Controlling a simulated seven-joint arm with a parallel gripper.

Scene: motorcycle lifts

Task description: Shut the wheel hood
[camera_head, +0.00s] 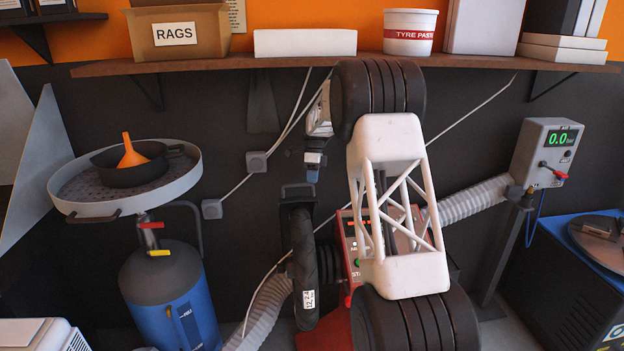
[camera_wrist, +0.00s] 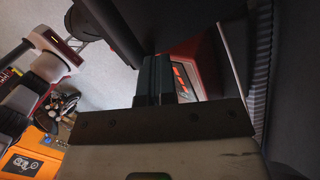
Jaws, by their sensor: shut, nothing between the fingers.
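The red wheel machine (camera_head: 356,250) stands behind my arm, its front panel partly covered by my white arm link. A black tyre (camera_head: 305,262) with a white label stands upright at its left side. A dark bracket-like part (camera_head: 297,192), which may be the wheel hood, sits over the tyre's top; its full shape and how far it is open are unclear. My gripper (camera_head: 313,175) points down, shut and empty, just above and right of that part; contact cannot be told. In the wrist view my gripper (camera_wrist: 165,85) points toward the machine's red panel (camera_wrist: 186,75), between dark surfaces.
A blue cylinder tank (camera_head: 172,300) with a round tray (camera_head: 190,190) stands left. A shelf (camera_head: 240,66) runs above. A grey hose (camera_head: 475,200) and a gauge box (camera_head: 545,150) are right. An orange box (camera_wrist: 28,162) lies at lower left in the wrist view.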

